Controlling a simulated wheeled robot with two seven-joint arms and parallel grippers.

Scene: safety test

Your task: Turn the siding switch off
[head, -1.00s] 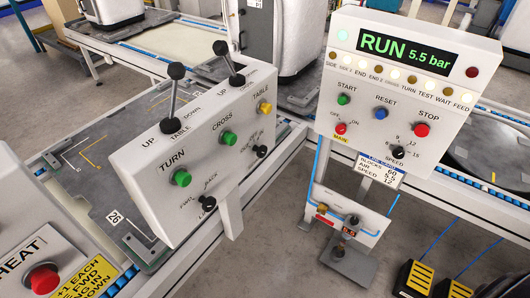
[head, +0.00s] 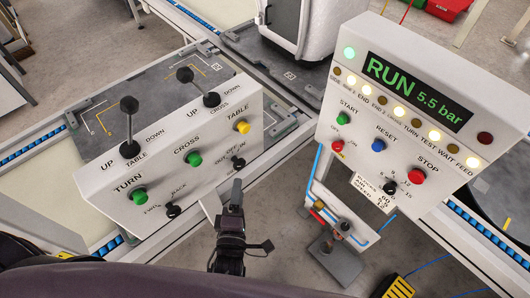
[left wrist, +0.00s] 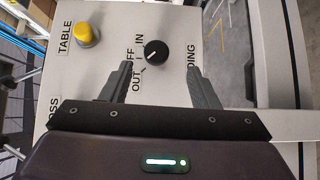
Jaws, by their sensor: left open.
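The siding switch is a small black rotary knob (head: 238,163) at the right end of the white sloped control box (head: 100,176), with OUT, OFF and IN printed around it. In the left wrist view the knob (left wrist: 156,52) lies between and beyond my fingers, with "DING" readable beside it. Its pointer is too small to read surely. My left gripper (head: 236,184) is open, just below and in front of the knob. In the left wrist view the fingers of my left gripper (left wrist: 158,76) stand apart on either side, with nothing held. My right gripper is not in view.
A yellow TABLE button (head: 242,126), green CROSS button (head: 194,158) and black FWD/BACK knob (head: 172,211) are close by. Two black levers, one for TABLE (head: 129,130), rise from the box top. A RUN panel (head: 400,120) stands to the right, across a gap.

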